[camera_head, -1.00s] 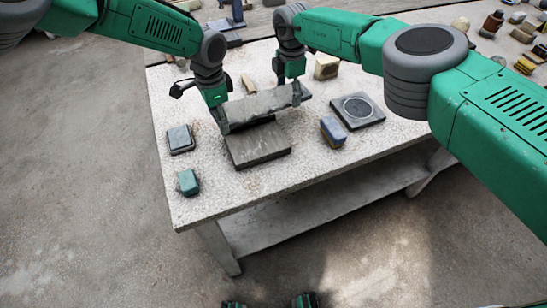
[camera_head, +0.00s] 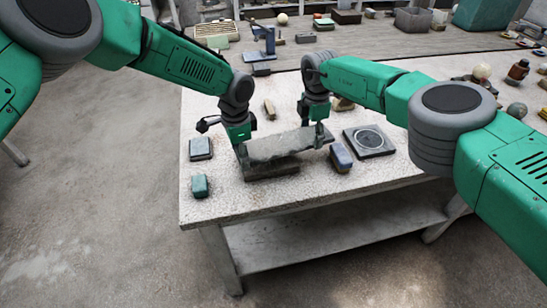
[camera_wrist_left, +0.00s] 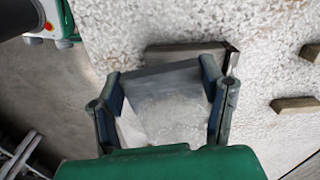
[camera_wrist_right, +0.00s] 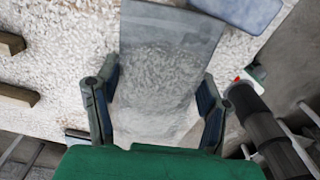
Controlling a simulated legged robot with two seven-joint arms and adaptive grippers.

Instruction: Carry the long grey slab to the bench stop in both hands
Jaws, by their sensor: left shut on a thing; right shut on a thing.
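The long grey slab (camera_head: 280,144) is held level across both grippers, above the speckled bench top. My left gripper (camera_head: 242,154) is shut on its left end and my right gripper (camera_head: 318,136) is shut on its right end. The slab also shows between the fingers in the left wrist view (camera_wrist_left: 165,100) and in the right wrist view (camera_wrist_right: 160,85). A dark flat block (camera_head: 272,172) lies on the bench under the slab, which hides most of it. I cannot tell which piece is the bench stop.
A blue block (camera_head: 341,157) and a dark plate with a ring (camera_head: 369,141) stand right of the slab. A grey square block (camera_head: 201,148) and a teal block (camera_head: 199,186) stand left. The bench's front strip (camera_head: 290,195) is clear. A cluttered shelf (camera_head: 390,40) lies behind.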

